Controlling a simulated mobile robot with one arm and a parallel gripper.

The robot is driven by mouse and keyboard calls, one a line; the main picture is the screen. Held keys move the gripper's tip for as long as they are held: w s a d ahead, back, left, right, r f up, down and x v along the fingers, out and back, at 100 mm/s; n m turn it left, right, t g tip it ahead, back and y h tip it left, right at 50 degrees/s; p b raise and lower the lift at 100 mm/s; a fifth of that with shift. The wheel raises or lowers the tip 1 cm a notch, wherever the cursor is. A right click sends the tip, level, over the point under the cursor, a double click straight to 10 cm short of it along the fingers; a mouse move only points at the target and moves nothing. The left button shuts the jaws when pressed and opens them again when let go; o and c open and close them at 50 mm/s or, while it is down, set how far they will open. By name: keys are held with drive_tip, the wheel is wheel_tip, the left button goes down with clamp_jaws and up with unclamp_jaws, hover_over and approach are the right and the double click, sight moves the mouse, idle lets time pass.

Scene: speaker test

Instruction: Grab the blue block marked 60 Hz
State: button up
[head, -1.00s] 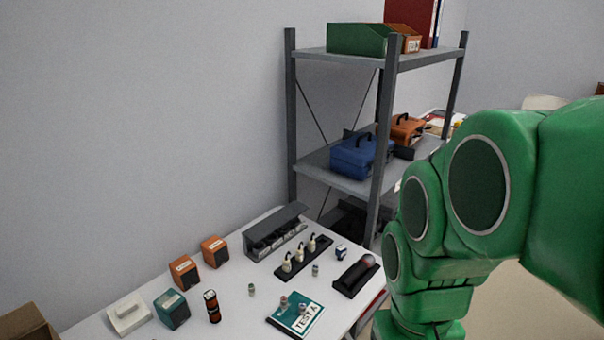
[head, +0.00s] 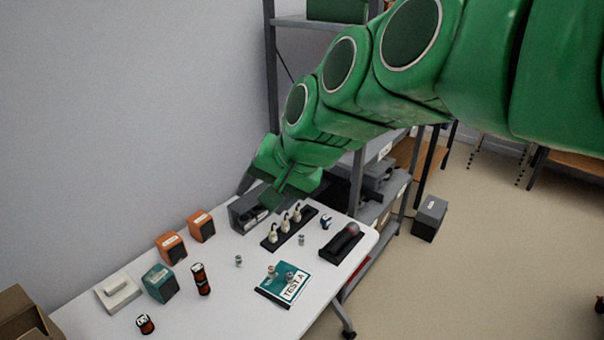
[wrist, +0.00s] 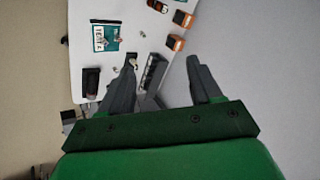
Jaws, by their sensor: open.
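A small dark blue block (head: 326,222) with a white face sits on the white table near its right end, just above the black tray in the head view. Its marking is too small to read. I cannot make it out in the wrist view. My gripper (wrist: 161,62) is open and empty, its two grey fingers spread wide in the wrist view. In the head view it is above the far end of the table, left of the block and apart from it, partly covering the grey rack (head: 246,211).
Near the block are a black strip with pale pegs (head: 290,230), a small grey cylinder (head: 301,240) and a black tray (head: 338,255) holding a dark rounded item. Shelving (head: 271,70) rises behind.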

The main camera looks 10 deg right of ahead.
drive_tip(key=w+a+r+m+t+y, duration=0.2)
drive_tip(key=w+a+r+m+t, duration=0.25)
drive_tip(key=w+r, duration=0.45)
drive_tip(key=w+a+r+m+t+y, duration=0.25)
drive_tip(key=w+a+r+m, duration=0.35)
drive_tip(key=w, duration=0.6)
drive_tip(key=w+d+r+m+t+h, duration=0.1)
drive_tip(key=w+d+m+t+h, duration=0.3)
drive_tip(key=w+m, duration=0.4)
drive_tip(key=w+d+m+t+h, duration=0.2)
drive_tip(key=w+d+m+h, duration=0.2)
drive_tip(key=w+d+m, duration=0.4)
drive_tip(key=m+g+h, duration=1)
drive_tip(key=m+h, duration=0.3)
drive_tip(key=m, duration=0.5)
hover_over(330, 218)
drive_tip(key=s+a, duration=0.2)
drive_tip(key=a, duration=0.4)
wheel_tip(330, 218, down, 25)
drive_tip(key=f, duration=3.3)
drive_tip(key=shift+d+f, duration=0.15)
drive_tip(key=shift+d, duration=0.1)
drive_tip(key=shift+x, duration=3.95)
drive_tip(key=shift+f, duration=0.1)
